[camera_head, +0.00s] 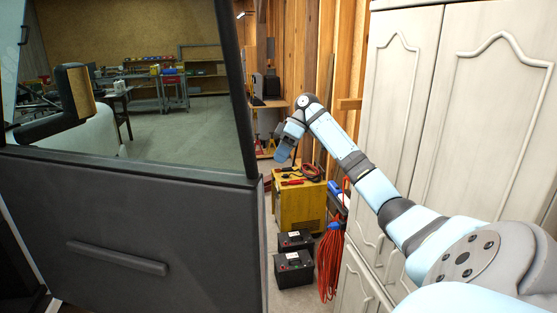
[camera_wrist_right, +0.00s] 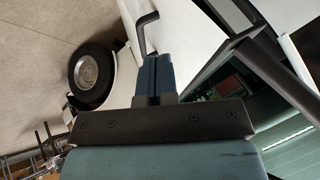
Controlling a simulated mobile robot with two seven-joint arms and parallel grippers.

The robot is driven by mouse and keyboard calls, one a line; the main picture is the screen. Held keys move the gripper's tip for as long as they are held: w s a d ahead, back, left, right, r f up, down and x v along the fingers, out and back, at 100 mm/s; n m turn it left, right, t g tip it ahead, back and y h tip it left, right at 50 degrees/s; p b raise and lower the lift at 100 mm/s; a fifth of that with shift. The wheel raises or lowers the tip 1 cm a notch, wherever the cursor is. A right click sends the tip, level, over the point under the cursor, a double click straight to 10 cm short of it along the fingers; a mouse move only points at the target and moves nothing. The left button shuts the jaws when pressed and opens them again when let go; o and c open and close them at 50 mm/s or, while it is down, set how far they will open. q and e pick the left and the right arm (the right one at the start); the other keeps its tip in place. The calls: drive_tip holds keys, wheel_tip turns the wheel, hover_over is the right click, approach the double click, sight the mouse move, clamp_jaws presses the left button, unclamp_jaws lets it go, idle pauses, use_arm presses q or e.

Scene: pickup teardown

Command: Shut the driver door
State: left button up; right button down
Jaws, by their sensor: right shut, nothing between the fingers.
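The driver door (camera_head: 130,205) fills the left of the head view and stands open. Its dark inner panel with a long pull (camera_head: 117,258) faces me, and its window frame rises above. My right gripper (camera_head: 281,157) is shut and empty. It is to the right of the door's upright edge, apart from it in the picture and farther off. In the wrist view the closed blue fingers (camera_wrist_right: 152,75) point at a dark bent bar (camera_wrist_right: 147,32); I cannot tell whether they touch it. My left gripper is not in view.
A mirror (camera_head: 75,92) and white bodywork show through the window. White cabinets (camera_head: 440,90) stand close on the right. A yellow machine (camera_head: 303,205), black batteries (camera_head: 294,268) and a red cable (camera_head: 330,262) fill the gap. A wheel (camera_wrist_right: 92,75) shows in the wrist view.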

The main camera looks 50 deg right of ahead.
drive_tip(key=a+f+p, duration=0.2)
drive_tip(key=a+f, duration=0.4)
drive_tip(key=a, duration=0.2)
drive_tip(key=shift+s+p, duration=0.15)
drive_tip(key=shift+p, duration=0.25)
